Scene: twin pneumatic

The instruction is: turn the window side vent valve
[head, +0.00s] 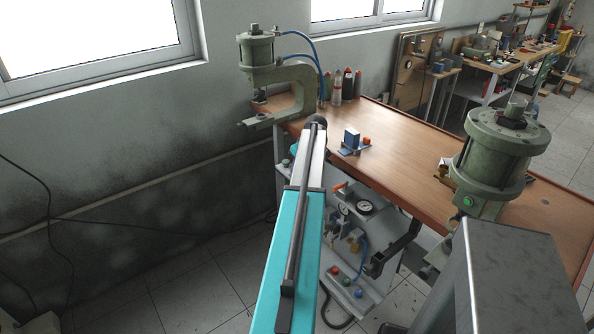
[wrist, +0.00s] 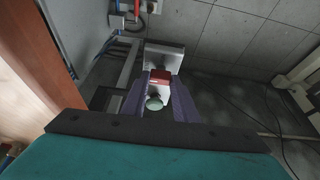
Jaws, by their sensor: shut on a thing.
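In the wrist view, the two purple fingers of my gripper (wrist: 160,88) stand on either side of a small red part (wrist: 160,76), which looks like the handle of the window side vent valve. The fingers are closed on it. A pale green round part (wrist: 154,103) shows between the fingers, nearer the camera. A light grey block (wrist: 164,57) lies just beyond the red part. In the head view, my teal arm reaches to the window-side end of the bench, and the fingers and the red part cannot be made out there.
The wooden bench (head: 440,165) carries a green press (head: 286,80) at the window end and another (head: 495,150) at the right. A blue block (head: 352,139) sits on the top. A gauge panel (head: 352,235) hangs below. Open floor (head: 190,290) lies left of the bench.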

